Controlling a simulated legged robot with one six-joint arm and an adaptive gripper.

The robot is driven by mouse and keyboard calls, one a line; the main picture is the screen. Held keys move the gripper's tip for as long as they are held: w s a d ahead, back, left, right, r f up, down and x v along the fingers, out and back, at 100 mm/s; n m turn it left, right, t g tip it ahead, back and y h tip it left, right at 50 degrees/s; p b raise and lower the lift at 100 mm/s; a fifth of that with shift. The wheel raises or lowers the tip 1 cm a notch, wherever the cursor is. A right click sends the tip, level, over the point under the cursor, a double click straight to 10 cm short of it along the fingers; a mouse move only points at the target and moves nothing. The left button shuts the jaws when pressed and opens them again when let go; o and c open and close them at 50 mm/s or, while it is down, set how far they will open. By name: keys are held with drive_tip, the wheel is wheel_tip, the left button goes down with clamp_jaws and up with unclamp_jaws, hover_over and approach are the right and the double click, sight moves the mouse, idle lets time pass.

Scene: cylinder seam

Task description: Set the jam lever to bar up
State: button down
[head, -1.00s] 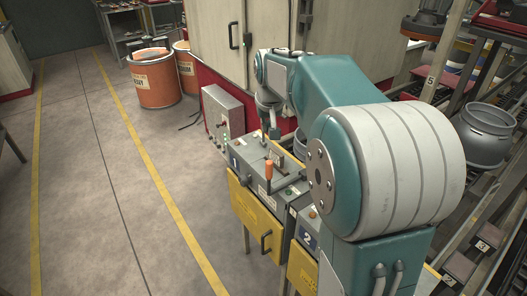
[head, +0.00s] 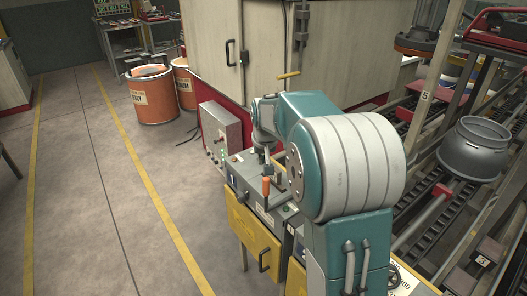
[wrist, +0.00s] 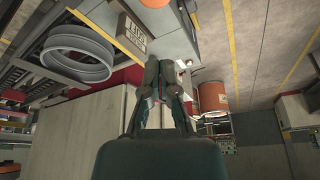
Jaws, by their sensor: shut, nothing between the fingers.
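A lever with an orange grip (head: 266,186) stands nearly upright on a grey box (head: 236,180) marked 1. I cannot tell whether it is the jam lever. A yellow bar (head: 289,75) sticks out level from the side of the cream cabinet. My gripper (wrist: 160,68) is shut and empty in the wrist view, which shows the scene upside down.
A grey control box (head: 220,132) stands left of my arm, by the cream cabinet (head: 213,50). Orange drums (head: 153,100) stand behind on the floor. A grey pot (head: 474,148) sits on rails at right. The floor at left is clear.

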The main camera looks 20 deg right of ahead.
drive_tip(key=shift+s+a+f, duration=0.2)
drive_tip(key=shift+s+f, duration=0.1)
drive_tip(key=shift+s, duration=0.25)
drive_tip(key=shift+s+a+f, duration=0.15)
drive_tip(key=shift+s+f, duration=0.1)
drive_tip(key=shift+s, duration=0.3)
drive_tip(key=shift+s+a+f, duration=0.2)
drive_tip(key=shift+s+f, duration=0.1)
drive_tip(key=shift+s, duration=0.25)
drive_tip(key=shift+s, duration=0.1)
